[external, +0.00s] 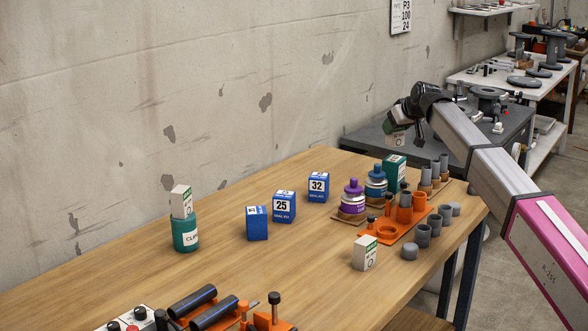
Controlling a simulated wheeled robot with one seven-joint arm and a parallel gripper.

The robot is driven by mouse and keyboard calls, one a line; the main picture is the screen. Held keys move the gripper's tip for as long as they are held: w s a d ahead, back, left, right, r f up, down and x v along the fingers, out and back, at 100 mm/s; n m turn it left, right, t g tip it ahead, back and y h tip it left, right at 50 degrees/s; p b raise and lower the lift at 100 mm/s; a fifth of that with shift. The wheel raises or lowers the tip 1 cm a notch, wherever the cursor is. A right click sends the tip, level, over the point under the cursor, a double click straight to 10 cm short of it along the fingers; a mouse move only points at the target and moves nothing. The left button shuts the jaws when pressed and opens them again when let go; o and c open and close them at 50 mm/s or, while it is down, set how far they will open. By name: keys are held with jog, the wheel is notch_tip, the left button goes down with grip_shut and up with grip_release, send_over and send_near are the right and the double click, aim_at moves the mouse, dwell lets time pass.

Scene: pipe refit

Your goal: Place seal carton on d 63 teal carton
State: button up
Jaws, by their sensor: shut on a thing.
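A small white-and-green seal carton (396,139) is held in my gripper (407,127), in the air at the far right end of the table. My gripper is shut on it, and its fingers partly hide it. The teal carton (393,172) stands below on the wooden table, behind the orange rack, with a pale label or top whose text is too small to read surely. A gap shows between the held carton and the teal carton. Two similar white cartons are elsewhere: one on the table front (365,253), one on a teal clips tub (181,202).
Blue bottle (376,183) and purple bottle (352,198) stand just left of the teal carton. Several blue cartons (284,207) stand mid-table. The table's left middle (130,260) is clear.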

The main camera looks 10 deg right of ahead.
aim_at(400, 134)
jog(key=shift+w+d+f, duration=0.1)
jog(key=shift+f, duration=2)
jog(key=o, duration=0.9)
jog(key=shift+f, duration=0.15)
jog(key=v, duration=1.2)
